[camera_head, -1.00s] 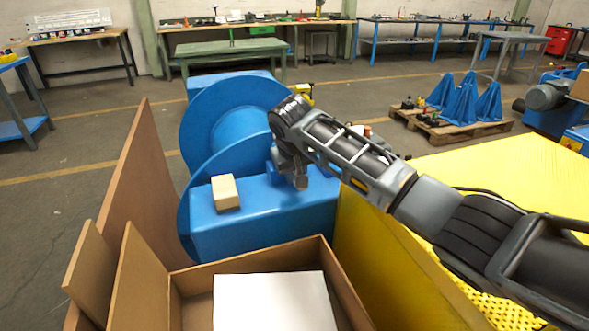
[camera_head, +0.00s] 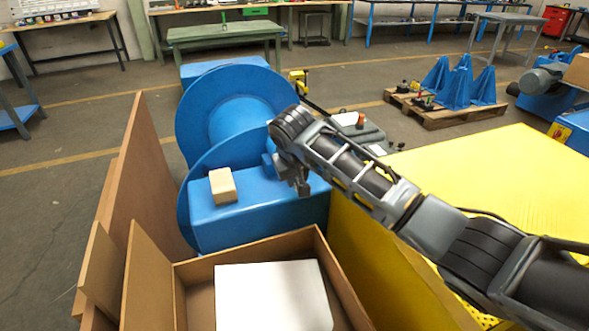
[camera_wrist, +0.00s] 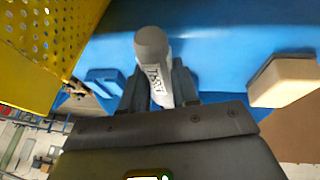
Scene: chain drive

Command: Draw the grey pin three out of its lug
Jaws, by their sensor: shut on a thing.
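My gripper (camera_head: 302,187) hangs over the right end of the blue box-shaped housing (camera_head: 255,214). In the wrist view its fingers (camera_wrist: 158,88) are shut on the grey pin (camera_wrist: 151,43), a short cylinder with a grey end and a white lettered band. The pin's end sticks out past the fingertips, over the blue surface. A small blue bracket, perhaps the lug (camera_wrist: 104,80), shows left of the fingers, apart from the pin's visible end. I cannot make out the pin in the head view, where the wrist and fingers cover that spot.
A pale block (camera_head: 222,186) lies on the housing, left of my gripper. A large blue flanged drum (camera_head: 205,110) stands behind. A yellow perforated guard (camera_head: 480,180) is close on the right. In front is a brown open box (camera_head: 190,290) with a white panel (camera_head: 272,297).

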